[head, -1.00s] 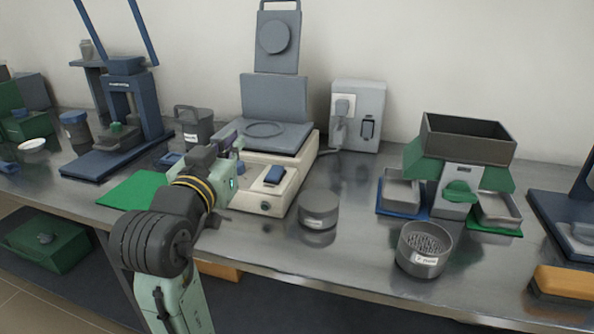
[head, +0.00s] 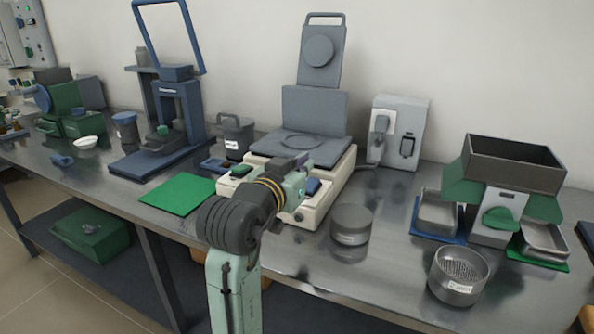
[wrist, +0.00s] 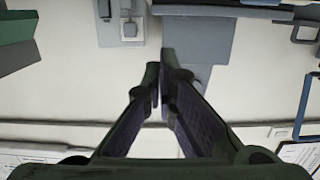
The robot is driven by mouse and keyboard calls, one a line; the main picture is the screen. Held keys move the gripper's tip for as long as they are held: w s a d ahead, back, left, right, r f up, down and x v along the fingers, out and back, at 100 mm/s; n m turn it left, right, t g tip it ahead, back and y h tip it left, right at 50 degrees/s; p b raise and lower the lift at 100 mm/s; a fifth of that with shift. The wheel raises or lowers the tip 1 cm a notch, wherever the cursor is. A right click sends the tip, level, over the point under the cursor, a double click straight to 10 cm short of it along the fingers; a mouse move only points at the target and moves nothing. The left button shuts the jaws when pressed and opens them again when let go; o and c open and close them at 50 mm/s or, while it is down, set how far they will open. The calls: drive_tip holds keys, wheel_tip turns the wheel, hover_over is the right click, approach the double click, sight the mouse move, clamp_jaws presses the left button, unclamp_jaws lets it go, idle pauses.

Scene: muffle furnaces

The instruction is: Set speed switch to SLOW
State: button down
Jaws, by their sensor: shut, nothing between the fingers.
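A cream machine (head: 345,171) with a grey top plate stands on the bench. On its front part are a green switch (head: 241,171) at the left, a blue switch (head: 312,187) at the right and a small dark knob (head: 298,215) on the front face. I cannot read any labels, so I cannot tell which one is the speed switch. My gripper (head: 299,161) is over the machine's front part, between the green and blue switches in the picture. My arm hides the middle of that part. In the wrist view my gripper (wrist: 164,65) is shut and empty, pointing towards the wall.
A raised grey lid (head: 321,52) stands behind the plate. A round grey tin (head: 351,224) sits at the right front. A white socket box (head: 400,130) is against the wall. A green mat (head: 178,193) lies left. A blue press (head: 172,115) stands beyond it.

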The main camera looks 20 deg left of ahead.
sight(313, 188)
drive_tip(key=w, duration=0.4)
drive_tip(key=shift+d+f+p, duration=0.1)
drive_tip(key=shift+p, duration=0.2)
drive_tip(key=f, duration=0.1)
drive_tip(key=w+f, duration=0.1)
drive_tip(key=f, duration=0.1)
drive_tip(key=shift+f, duration=0.1)
drive_tip(key=shift+w+f, duration=0.1)
drive_tip(key=shift+f, duration=0.4)
drive_tip(key=shift+r+p, duration=0.1)
drive_tip(key=shift+p, duration=0.35)
